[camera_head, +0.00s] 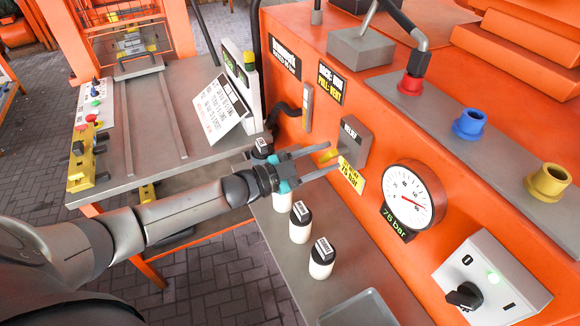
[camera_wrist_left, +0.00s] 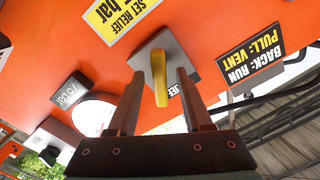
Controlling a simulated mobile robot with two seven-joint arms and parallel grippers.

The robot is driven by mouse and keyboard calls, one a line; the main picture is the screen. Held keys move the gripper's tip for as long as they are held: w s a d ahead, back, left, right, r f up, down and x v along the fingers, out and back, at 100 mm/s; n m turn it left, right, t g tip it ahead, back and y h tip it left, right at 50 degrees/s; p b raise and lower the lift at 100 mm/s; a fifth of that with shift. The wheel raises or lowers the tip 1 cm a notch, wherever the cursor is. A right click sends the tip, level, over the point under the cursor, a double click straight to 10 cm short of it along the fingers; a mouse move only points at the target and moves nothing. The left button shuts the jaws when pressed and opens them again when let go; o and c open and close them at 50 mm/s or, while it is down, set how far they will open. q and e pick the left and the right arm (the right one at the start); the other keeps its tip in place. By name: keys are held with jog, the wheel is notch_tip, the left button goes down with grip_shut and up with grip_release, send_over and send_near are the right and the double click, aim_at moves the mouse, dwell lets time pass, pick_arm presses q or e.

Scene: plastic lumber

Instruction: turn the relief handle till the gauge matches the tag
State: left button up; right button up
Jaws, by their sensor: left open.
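The yellow relief handle (camera_head: 327,156) sits on a grey block (camera_head: 354,142) on the orange machine face. It also shows in the left wrist view (camera_wrist_left: 159,78), between my fingers. The yellow tag (camera_head: 351,176) under the block reads "SET RELIEF" and what looks like 75 bar. The round white gauge (camera_head: 407,193) is to its right, its red needle toward the lower right of the dial. Its dark readout (camera_head: 397,224) shows seventy-something bar; the last digit is unclear. My left gripper (camera_head: 333,158) is open, its fingers on either side of the handle, with gaps visible. My right gripper is not in view.
White bottles with dark caps (camera_head: 300,222) stand on the grey shelf below my left arm. A switch box (camera_head: 490,283) with a black knob and green lamp is at the lower right. Red, blue (camera_head: 469,123) and yellow fittings line the machine's upper ledge.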

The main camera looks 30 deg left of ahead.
pick_arm(q)
jog(key=v, duration=1.4)
jog(key=s+a+f+n+g+y+b, duration=0.1)
jog(key=s+a+f+n+y, duration=0.15)
jog(key=f, duration=0.75)
jog(key=s+a+f+n+g+y+b, duration=0.1)
jog(key=s+a+f+n+y, duration=0.2)
jog(key=f, duration=0.7)
jog(key=s+a+f+n+g+y+b, duration=0.1)
jog(key=s+f+n+y+b, duration=0.2)
jog(key=f, duration=0.7)
jog(key=s+d+f+n+g+y+b, duration=0.1)
jog(key=s+d+f+g, duration=0.4)
jog(key=s+f, duration=0.5)
jog(key=s+d+f+n+g+y, duration=0.1)
jog(key=s+d+f+g, duration=0.4)
jog(key=s+f, duration=0.5)
jog(key=s+d+n, duration=0.1)
jog(key=s, duration=0.5)
jog(key=shift+s+d+b, duration=0.25)
jog(key=shift+d+b, duration=0.1)
jog(key=shift+b, duration=0.05)
jog(key=shift+f+y, duration=0.1)
jog(key=shift+y, duration=0.15)
